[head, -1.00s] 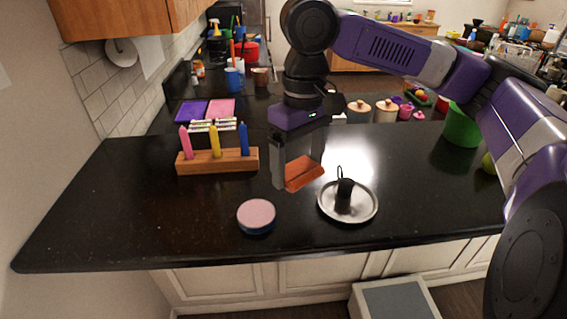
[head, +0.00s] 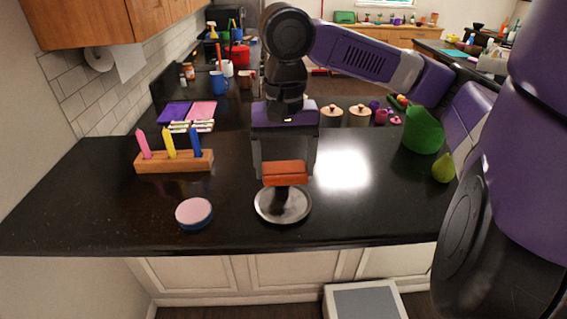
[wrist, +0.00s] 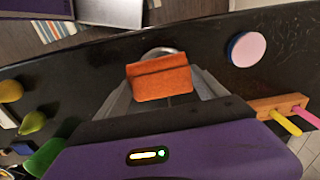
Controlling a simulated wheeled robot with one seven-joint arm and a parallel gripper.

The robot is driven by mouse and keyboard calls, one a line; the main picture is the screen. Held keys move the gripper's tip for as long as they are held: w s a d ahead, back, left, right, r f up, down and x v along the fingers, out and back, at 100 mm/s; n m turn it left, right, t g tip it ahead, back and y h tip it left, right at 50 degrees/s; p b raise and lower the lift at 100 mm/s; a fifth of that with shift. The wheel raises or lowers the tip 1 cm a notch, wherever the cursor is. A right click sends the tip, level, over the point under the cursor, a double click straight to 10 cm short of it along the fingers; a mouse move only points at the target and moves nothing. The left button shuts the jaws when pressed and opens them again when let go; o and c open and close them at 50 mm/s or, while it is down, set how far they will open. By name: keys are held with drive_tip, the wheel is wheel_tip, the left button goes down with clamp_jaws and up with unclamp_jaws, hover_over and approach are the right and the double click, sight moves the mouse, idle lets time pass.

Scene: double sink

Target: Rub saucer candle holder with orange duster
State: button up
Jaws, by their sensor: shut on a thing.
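The orange duster (head: 285,173) is a small block, held between the fingers of my gripper (head: 284,165), which is shut on it. It also shows in the wrist view (wrist: 158,77) between the fingertips. The saucer candle holder (head: 283,213) is a round silver dish with a dark centre piece, on the black counter. In the head view the duster is over the back part of the holder and hides some of its centre. I cannot tell whether they touch. In the wrist view only a bit of the holder's rim (wrist: 158,51) shows beyond the duster.
A round pink-topped tin (head: 194,212) lies left of the holder. A wooden block (head: 174,162) with pink, yellow and blue candles stands behind it. The counter's front edge is close to the holder.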

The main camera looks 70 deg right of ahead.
drive_tip(key=shift+f+b, duration=3)
drive_tip(key=shift+b, duration=0.05)
drive_tip(key=shift+r, duration=0.15)
